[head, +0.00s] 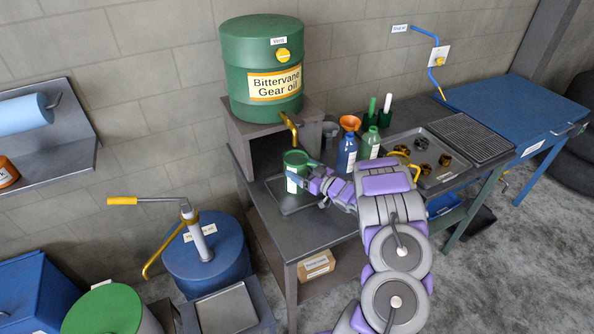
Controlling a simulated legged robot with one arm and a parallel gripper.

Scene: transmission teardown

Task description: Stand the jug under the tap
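The green jug (295,163) with a white label is upright, just below the brass tap (290,127) of the green gear oil drum (261,68). The dark drip tray (292,207) lies below the jug. I cannot tell whether the jug's base touches the tray. My gripper (311,182) is at the jug's right side, by its handle. My arm reaches in from the lower right. The fingers are small and partly hidden against the jug, so their closure on the handle is unclear.
The drum stands on a grey stand (243,132) on the bench. Right of the jug are a blue bottle (346,156), a green bottle (369,145) and an orange funnel (349,123). A metal tray (432,184) with several gears is further right. A blue pump drum (207,255) stands left.

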